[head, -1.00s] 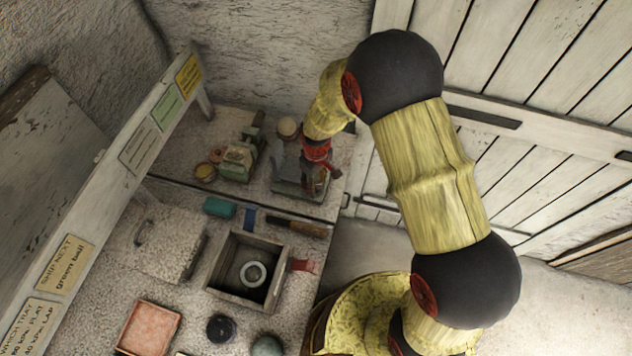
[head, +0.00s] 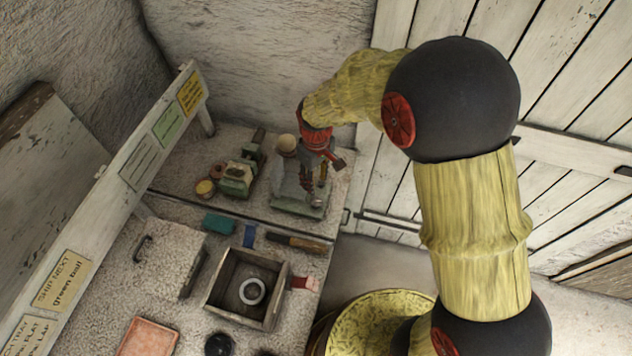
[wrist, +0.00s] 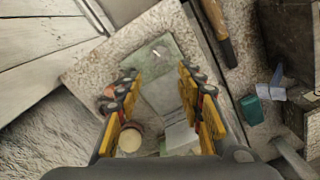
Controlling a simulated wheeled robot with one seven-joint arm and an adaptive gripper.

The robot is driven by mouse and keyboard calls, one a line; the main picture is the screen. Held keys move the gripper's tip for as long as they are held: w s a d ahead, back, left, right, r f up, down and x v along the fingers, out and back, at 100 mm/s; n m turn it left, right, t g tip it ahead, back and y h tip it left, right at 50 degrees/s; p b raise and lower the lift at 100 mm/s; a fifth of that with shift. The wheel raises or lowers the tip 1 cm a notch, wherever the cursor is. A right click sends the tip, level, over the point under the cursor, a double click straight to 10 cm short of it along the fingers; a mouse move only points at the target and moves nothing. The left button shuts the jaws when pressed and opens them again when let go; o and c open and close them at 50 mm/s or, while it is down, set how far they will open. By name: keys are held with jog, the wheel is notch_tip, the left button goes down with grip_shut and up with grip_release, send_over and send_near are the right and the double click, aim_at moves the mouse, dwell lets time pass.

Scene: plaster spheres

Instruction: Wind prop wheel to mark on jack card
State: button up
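My gripper (head: 316,182) points down over a green-grey base plate (head: 287,205) on the back bench. In the wrist view its fingers (wrist: 163,106) are spread apart, with no object held between them. Below them lies the green plate (wrist: 160,88), with a small pale mark near its far end. A cream round-topped post (head: 287,144) stands behind the gripper; its round top (wrist: 130,139) shows beside the left finger. A reddish-brown round part (wrist: 109,92) is partly hidden by that finger. I cannot tell which part is the prop wheel, nor make out the jack card.
A green machine (head: 237,178) stands left of the plate, near a yellow-topped pot (head: 205,188). In front are a teal block (head: 218,223), a wooden-handled tool (head: 295,243) and an open box (head: 215,287) holding a ring. A sign board (head: 110,195) runs along the left.

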aim_at(317, 200)
jog(key=shift+f, duration=0.1)
jog(key=f+b, duration=0.1)
jog(key=b, duration=0.1)
jog(key=f+b, duration=0.2)
jog(key=b, duration=0.1)
jog(key=shift+w+t, duration=0.3)
jog(key=shift+w, duration=0.1)
jog(key=n+b, duration=0.1)
jog(key=f+b, duration=0.1)
jog(key=b, duration=0.1)
jog(key=shift+w+a+f+n, duration=0.1)
jog(key=shift+w+n, duration=0.1)
jog(key=shift+n, duration=0.2)
jog(key=shift+f+n+b, duration=0.2)
jog(key=shift+n+b, duration=0.5)
jog(key=shift+b, duration=0.15)
jog(key=n+b, duration=0.1)
jog(key=n, duration=0.3)
jog(key=shift+s+b, duration=0.1)
jog(key=shift+b, duration=0.2)
jog(key=n, duration=0.3)
jog(key=shift+s+r+n, duration=0.25)
jog(key=shift+r+n, duration=0.1)
jog(key=shift+n, duration=0.05)
jog(key=n, duration=0.3)
jog(key=shift+s+d, duration=0.2)
jog(key=shift+s, duration=0.1)
jog(key=shift+f+b, duration=0.9)
jog(key=shift+f, duration=3)
